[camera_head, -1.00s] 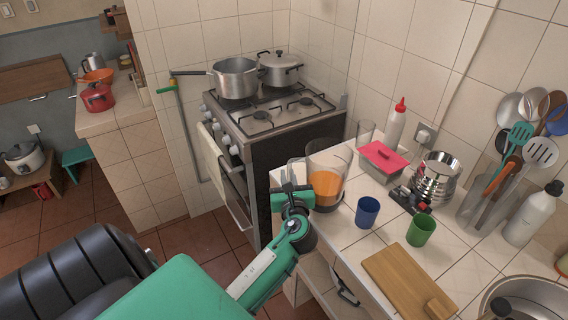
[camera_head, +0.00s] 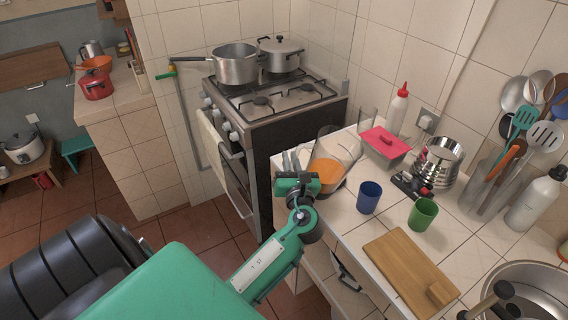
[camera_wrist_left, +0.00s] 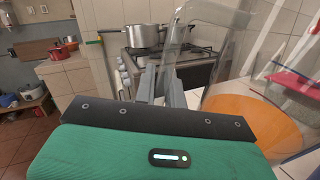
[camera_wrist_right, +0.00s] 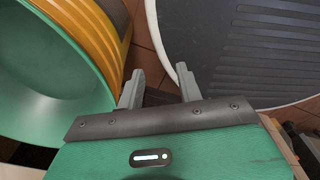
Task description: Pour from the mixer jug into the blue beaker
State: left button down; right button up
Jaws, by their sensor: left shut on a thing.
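The mixer jug (camera_head: 342,150) is clear and holds orange liquid (camera_head: 327,176). It is tilted to the right, toward the blue beaker, and its base is at or just above the counter; I cannot tell which. My left gripper (camera_head: 291,161) is shut on the jug's handle side. In the left wrist view the clear jug (camera_wrist_left: 222,82) is right of the fingers (camera_wrist_left: 165,84). The blue beaker (camera_head: 369,197) stands upright on the counter, right of and nearer than the jug. My right gripper (camera_wrist_right: 160,83) is open and empty in the right wrist view.
A green cup (camera_head: 423,214) and a wooden board (camera_head: 405,268) are near the blue beaker. A pink-lidded box (camera_head: 385,143), a red-capped bottle (camera_head: 398,110) and steel bowls (camera_head: 440,162) stand behind. The stove (camera_head: 275,105) is left of the counter.

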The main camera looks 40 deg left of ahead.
aim_at(312, 147)
pick_arm(q)
jog(key=shift+w+d+r+m+b, duration=0.15)
jog(key=shift+w+d+m+b, duration=0.1)
jog(key=shift+d, duration=0.25)
jog(key=shift+w+d+r+m+b, duration=0.15)
jog(key=shift+d+m, duration=0.1)
jog(key=shift+d, duration=0.2)
notch_tip(312, 147, up, 2)
jog(key=shift+s+a+m+t+y, duration=0.15)
jog(key=shift+m+t+y, duration=0.15)
jog(key=shift+m+t, duration=0.55)
jog(key=shift+r+m+t, duration=0.35)
jog(key=shift+r+m, duration=0.3)
jog(key=shift+m, duration=0.3)
jog(key=shift+r+m+t+b, duration=0.4)
jog(key=shift+r+m+t, duration=0.25)
jog(key=shift+m, duration=0.45)
jog(key=m, duration=0.1)
jog(key=d+m+t, duration=0.1)
jog(key=m+h, duration=0.1)
jog(key=shift+w+d+r+t+b, duration=0.15)
jog(key=shift+w+r+t+b, duration=0.1)
jog(key=shift+r+t+b, duration=0.15)
jog(key=shift+d+m, duration=0.15)
jog(key=shift+m, duration=0.25)
jog(key=shift+w+d+r+m+t+h, duration=0.2)
jog(key=shift+d+m+t+h, duration=0.15)
jog(key=shift+m+t, duration=0.35)
